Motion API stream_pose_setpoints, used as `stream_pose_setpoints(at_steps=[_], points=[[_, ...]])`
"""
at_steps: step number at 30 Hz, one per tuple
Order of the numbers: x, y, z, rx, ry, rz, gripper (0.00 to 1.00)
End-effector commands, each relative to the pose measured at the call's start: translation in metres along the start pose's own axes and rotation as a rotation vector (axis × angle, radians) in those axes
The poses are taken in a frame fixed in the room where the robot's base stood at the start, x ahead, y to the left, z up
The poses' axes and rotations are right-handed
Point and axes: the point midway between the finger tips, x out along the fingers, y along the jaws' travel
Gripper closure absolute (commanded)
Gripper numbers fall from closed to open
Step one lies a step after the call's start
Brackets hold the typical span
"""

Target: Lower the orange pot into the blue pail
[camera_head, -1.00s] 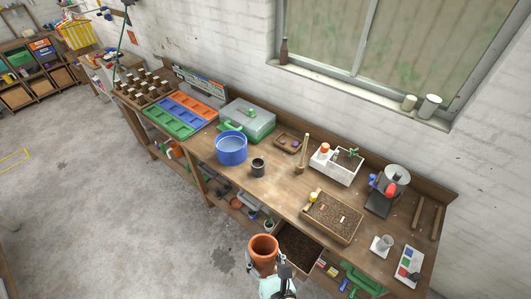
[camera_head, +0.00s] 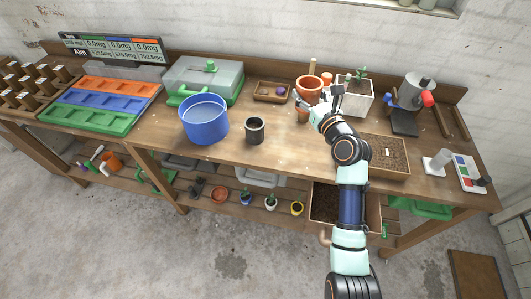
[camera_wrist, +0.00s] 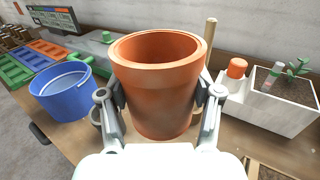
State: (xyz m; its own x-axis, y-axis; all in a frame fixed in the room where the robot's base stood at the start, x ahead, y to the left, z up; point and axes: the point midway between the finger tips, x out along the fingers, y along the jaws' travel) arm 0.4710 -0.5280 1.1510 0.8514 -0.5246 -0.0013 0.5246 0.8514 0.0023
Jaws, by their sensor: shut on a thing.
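The orange pot (camera_head: 308,91) is terracotta, upright and open at the top. My gripper (camera_head: 322,107) is shut on it, and in the wrist view the two fingers press on either side of the orange pot (camera_wrist: 158,88). The pot is over the bench, to the right of the blue pail, and appears raised above the top. The blue pail (camera_head: 204,121) stands upright on the bench near its front edge, with its mouth open upward. In the wrist view the blue pail (camera_wrist: 63,93) is at the left, apart from the pot. The pot's inner floor is hidden.
A dark cup (camera_head: 255,130) stands just right of the pail. A wooden tray (camera_head: 272,92) and a white planter box (camera_head: 354,98) stand near the pot. Bare bench lies between the cup and my gripper.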

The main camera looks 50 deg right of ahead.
Motion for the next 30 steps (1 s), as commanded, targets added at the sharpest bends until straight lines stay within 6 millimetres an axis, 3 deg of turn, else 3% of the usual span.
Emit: stream_pose_setpoints(at_steps=[8,11,24,30], points=[[0.0,-0.006,0.003,-0.002,-0.004,-0.008,1.0],[0.0,-0.005,-0.005,0.0,-0.003,-0.007,1.0],[0.001,-0.005,-0.138,0.001,-0.002,-0.007,1.0],[0.001,-0.005,-0.157,-0.001,-0.004,-0.007,1.0]])
